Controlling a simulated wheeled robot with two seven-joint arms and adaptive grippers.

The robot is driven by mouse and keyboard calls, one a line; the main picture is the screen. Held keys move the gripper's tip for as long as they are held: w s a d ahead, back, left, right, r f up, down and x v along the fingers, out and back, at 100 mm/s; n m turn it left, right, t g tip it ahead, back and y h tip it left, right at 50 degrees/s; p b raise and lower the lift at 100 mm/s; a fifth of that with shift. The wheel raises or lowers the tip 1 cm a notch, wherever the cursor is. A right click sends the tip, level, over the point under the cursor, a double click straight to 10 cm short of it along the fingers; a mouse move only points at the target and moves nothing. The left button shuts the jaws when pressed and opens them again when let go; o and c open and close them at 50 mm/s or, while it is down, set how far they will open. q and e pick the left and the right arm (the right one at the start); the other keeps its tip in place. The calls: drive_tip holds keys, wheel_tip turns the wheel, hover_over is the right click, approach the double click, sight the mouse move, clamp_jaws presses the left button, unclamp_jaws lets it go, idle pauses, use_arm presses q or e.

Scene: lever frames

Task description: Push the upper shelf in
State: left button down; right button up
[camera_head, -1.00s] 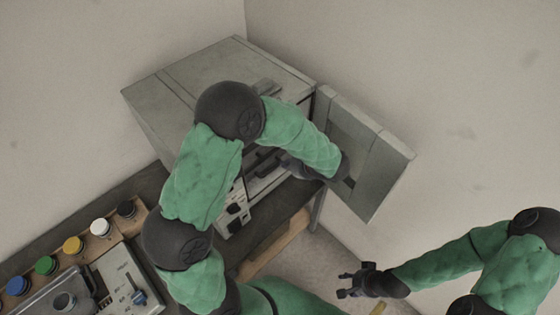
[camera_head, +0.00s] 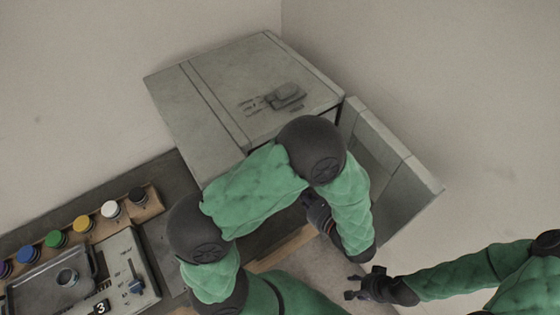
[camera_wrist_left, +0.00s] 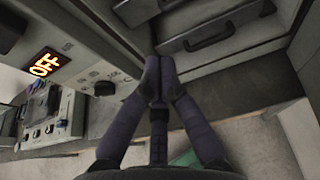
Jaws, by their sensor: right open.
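The grey cabinet (camera_head: 215,105) stands on the bench with its door (camera_head: 395,180) swung open to the right. I cannot tell how far either is pushed in. My left gripper (camera_head: 318,212) is in front of the cabinet opening, partly hidden by my arm; in the left wrist view its fingers (camera_wrist_left: 158,62) are together, with nothing seen between them. My right gripper (camera_head: 362,284) is open and empty, low and right.
A control panel with an OFF display (camera_wrist_left: 46,63) and knobs is left of the opening. Walls stand behind; floor is free at lower right.

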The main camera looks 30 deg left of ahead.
use_arm(q)
drive_tip(key=r+x, duration=0.1)
drive_tip(key=x, duration=1.2)
drive_tip(key=shift+a+r, duration=0.2)
drive_tip(key=shift+a, duration=0.5)
drive_tip(key=shift+s, duration=0.1)
drive_tip(key=a, duration=0.1)
drive_tip(key=w+a, duration=0.1)
drive_tip(key=shift+a+b, duration=0.4)
drive_tip(key=shift+w, duration=0.1)
